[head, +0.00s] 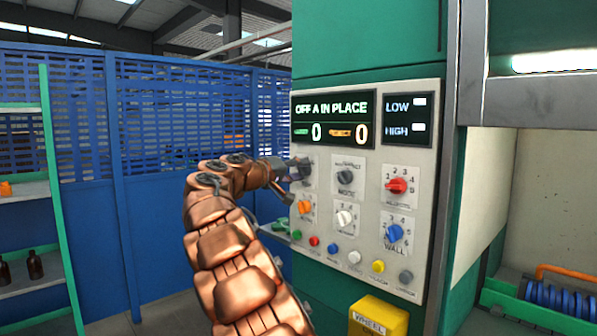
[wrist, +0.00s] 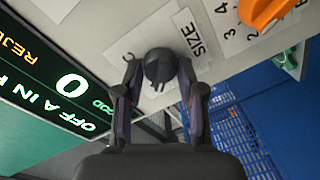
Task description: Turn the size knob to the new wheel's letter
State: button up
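The size knob (wrist: 160,66) is dark and round, on a white plate marked SIZE in the wrist view. A letter like C shows left of it; the other letters are hidden. My gripper (wrist: 159,70) has one finger on each side of the knob, and the fingertips appear to be against it. In the head view my gripper (head: 292,170) is at the upper left of the control panel (head: 375,165) and covers most of this knob. The display (head: 335,119) reads OFF A IN PLACE, with two zeros below.
A dark mode knob (head: 345,177), red knob (head: 396,186), orange knob (head: 304,207), white knob (head: 345,218) and blue wall knob (head: 393,233) are close by. Several push buttons line the panel's bottom. A yellow wheel box (head: 378,315) sits below. Blue fencing (head: 160,190) stands behind.

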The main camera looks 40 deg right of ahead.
jog(key=o, duration=0.3)
jog(key=shift+o, duration=0.2)
jog(key=a, duration=1.2)
jog(key=shift+s+r, duration=0.2)
jog(key=shift+r, duration=0.1)
jog(key=s+a+f+n+g+y, duration=0.1)
jog(key=s+a+f+y, duration=0.3)
jog(key=s+f, duration=0.55)
jog(key=s+a+f+n+y, duration=0.1)
jog(key=s+a+f+y, duration=0.35)
jog(key=s+f, duration=0.55)
jog(key=s+a+f+n+y, duration=0.2)
jog(key=s+a+f+y, duration=0.2)
jog(key=s+a+f, duration=0.5)
jog(key=s+a+f+n+g+y, duration=0.1)
jog(key=s+a+f+y, duration=0.4)
jog(key=s+a+f, duration=0.5)
jog(key=a+n, duration=0.1)
jog(key=a, duration=0.3)
jog(key=shift+a+f, duration=0.15)
jog(key=shift+f, duration=0.05)
